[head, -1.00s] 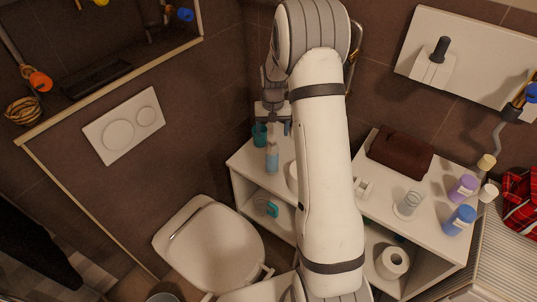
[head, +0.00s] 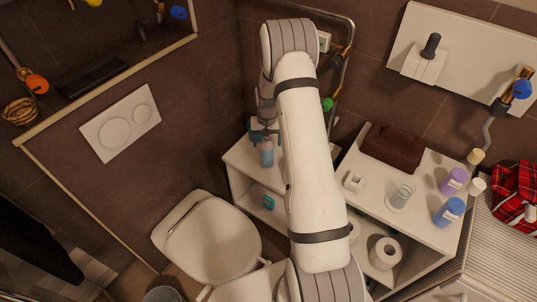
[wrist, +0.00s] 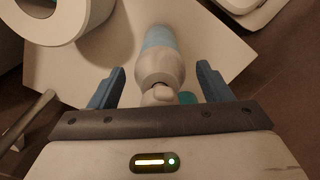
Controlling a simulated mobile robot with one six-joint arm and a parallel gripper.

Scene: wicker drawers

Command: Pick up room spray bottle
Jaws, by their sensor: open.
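The room spray bottle (head: 267,154) seems to be the small one with a light blue body and pale top, upright on the white shelf unit (head: 241,158) in the corner. In the head view my gripper (head: 264,134) is directly above and behind the bottle, partly hidden by my arm.
A teal item (wrist: 187,98) shows just beyond the bottle's cap, close to the right finger. A white roll-like object (wrist: 60,22) is at upper left in the wrist view. The toilet (head: 205,240) stands left of the shelf. Purple and blue bottles (head: 448,211) stand on the right cabinet.

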